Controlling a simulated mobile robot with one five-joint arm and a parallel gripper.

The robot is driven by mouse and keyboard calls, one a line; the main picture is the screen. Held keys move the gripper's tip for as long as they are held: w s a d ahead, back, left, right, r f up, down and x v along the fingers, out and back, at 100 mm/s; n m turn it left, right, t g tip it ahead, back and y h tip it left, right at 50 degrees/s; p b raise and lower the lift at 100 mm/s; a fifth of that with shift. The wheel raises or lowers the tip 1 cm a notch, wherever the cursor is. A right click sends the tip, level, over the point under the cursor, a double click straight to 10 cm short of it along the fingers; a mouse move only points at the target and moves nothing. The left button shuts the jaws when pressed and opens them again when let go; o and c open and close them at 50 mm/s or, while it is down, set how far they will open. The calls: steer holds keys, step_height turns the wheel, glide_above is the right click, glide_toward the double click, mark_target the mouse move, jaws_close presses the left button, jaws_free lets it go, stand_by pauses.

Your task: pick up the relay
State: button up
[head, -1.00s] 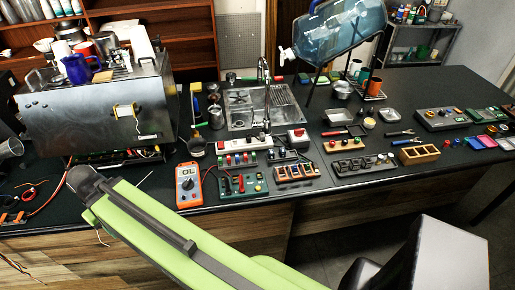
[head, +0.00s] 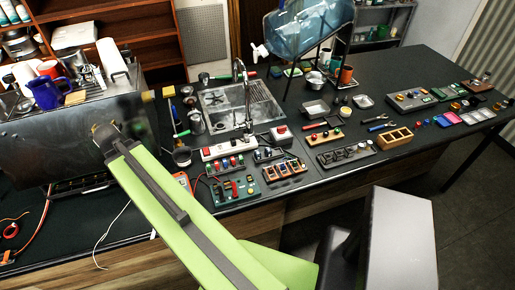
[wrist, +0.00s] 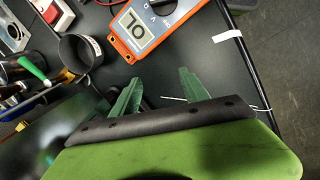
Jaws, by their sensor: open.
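I cannot tell for sure which small part is the relay. Small components sit on a green board (head: 237,190), in an orange-framed rack (head: 284,171) and in a grey rack (head: 346,155) along the bench's front. My gripper shows in the wrist view (wrist: 160,80) as two green fingers, spread apart with nothing between them. The fingers are over the dark bench near its front edge, just short of an orange multimeter (wrist: 138,40). In the head view my arm reaches toward the steel brewer at left and hides most of the multimeter.
The steel brewer (head: 65,135) stands at left, close to my arm. A dark cup (wrist: 80,52) stands left of the multimeter. A sink (head: 235,108), a power strip (head: 228,147) and a water bottle (head: 308,30) are farther back. Loose wires lie at the front left.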

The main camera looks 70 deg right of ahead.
steer(key=s+d+r+n+g+p, duration=0.1)
steer(key=s+d+r+p, duration=0.15)
steer(key=s+d, duration=0.45)
steer(key=s+d+r+n+p, duration=0.1)
steer(key=s+d+r, duration=0.3)
steer(key=d, duration=0.5)
steer(key=n+g+p, duration=0.2)
steer(key=n+p, duration=0.1)
glide_toward(255, 152)
steer(key=shift+h, duration=0.5)
steer(key=s+f+b, duration=0.1)
steer(key=b, duration=0.5)
steer(key=s+f+b, duration=0.1)
steer(key=f+b, duration=0.1)
steer(key=b, duration=0.4)
steer(key=shift+d+f, duration=0.1)
steer(key=shift+f, duration=0.2)
steer(key=b+x, duration=0.5)
steer(key=shift+w+f, duration=0.25)
steer(key=shift+f, duration=0.05)
steer(key=shift+r, duration=0.2)
jaws_close()
